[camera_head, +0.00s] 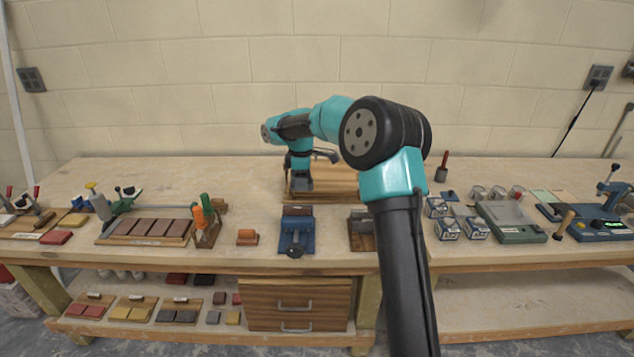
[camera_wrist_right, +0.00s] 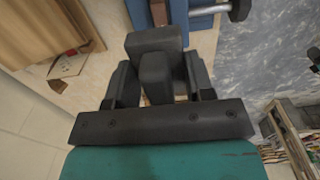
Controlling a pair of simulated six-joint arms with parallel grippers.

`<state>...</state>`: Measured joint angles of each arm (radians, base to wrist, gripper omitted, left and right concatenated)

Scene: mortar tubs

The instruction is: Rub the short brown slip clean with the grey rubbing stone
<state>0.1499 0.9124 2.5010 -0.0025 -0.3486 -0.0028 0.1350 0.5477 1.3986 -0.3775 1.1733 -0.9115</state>
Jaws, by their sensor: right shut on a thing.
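My right gripper (camera_head: 301,168) reaches over the bench from the right and points down behind the blue vise (camera_head: 297,236). In the right wrist view, its fingers (camera_wrist_right: 157,84) are shut on a dark grey block (camera_wrist_right: 154,44), which I take as the grey rubbing stone. A brown strip (camera_wrist_right: 159,13), likely the short brown slip, shows just beyond the block beside the blue vise body (camera_wrist_right: 200,18). In the head view a brown piece (camera_head: 297,211) lies across the vise top. I cannot tell whether stone and slip touch. My left gripper is out of view.
A small orange-brown block (camera_head: 247,236) sits left of the vise and a dark-topped holder (camera_head: 361,233) right. A rack of brown tiles (camera_head: 150,228) and green and orange tools (camera_head: 205,215) stand further left.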

